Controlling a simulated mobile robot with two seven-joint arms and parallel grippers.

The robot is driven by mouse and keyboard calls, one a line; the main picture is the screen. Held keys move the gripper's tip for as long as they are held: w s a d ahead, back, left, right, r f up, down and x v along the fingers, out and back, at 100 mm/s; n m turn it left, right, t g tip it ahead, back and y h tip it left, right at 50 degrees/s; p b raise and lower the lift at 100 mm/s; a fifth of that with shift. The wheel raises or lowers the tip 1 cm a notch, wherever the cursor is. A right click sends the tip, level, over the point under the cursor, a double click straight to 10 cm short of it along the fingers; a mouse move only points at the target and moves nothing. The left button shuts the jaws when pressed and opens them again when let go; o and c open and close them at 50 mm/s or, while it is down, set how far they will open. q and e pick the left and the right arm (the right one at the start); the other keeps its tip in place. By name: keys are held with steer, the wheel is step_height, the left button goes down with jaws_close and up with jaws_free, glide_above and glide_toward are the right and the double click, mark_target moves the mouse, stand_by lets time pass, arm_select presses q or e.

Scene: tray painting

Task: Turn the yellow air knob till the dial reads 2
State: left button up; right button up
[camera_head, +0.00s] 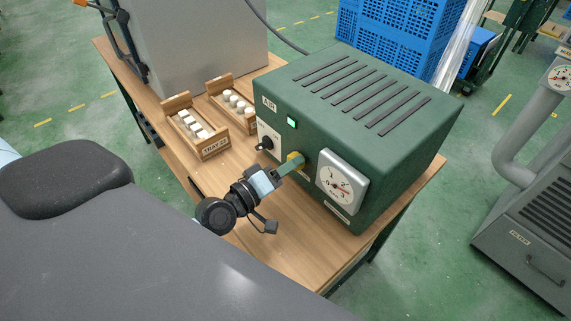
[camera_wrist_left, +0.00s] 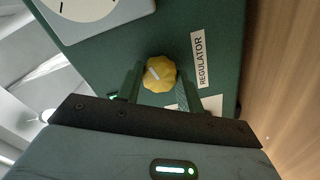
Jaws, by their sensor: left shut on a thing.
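The yellow air knob (camera_head: 298,157) is on the front of the green box (camera_head: 375,108). It shows whole in the left wrist view (camera_wrist_left: 160,74), a scalloped knob with a pale slanted mark. My left gripper (camera_head: 288,166) reaches the box front and is shut on the knob, with one green finger on each side of it in the left wrist view (camera_wrist_left: 160,86). The round white dial (camera_head: 341,186) is right of the knob; its needle is too small to read. Only part of the dial (camera_wrist_left: 85,8) shows in the left wrist view. My right gripper is not in view.
A black switch (camera_head: 266,144) and a lit green button (camera_head: 292,122) are left of the knob. Two wooden trays with white pieces, a front one (camera_head: 213,149) and a rear one (camera_head: 216,84), stand on the wooden table (camera_head: 290,232). The tabletop before the box is mostly clear.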

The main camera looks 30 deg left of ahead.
arm_select(q)
steer(key=shift+r+n+p, duration=0.1)
steer(key=shift+n+p, duration=0.7)
steer(key=shift+n, duration=2.2)
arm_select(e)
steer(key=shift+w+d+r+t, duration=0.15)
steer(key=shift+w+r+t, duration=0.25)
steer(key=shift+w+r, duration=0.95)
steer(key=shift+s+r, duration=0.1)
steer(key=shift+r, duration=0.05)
arm_select(q)
steer(key=o, duration=1)
steer(key=shift+s, duration=0.1)
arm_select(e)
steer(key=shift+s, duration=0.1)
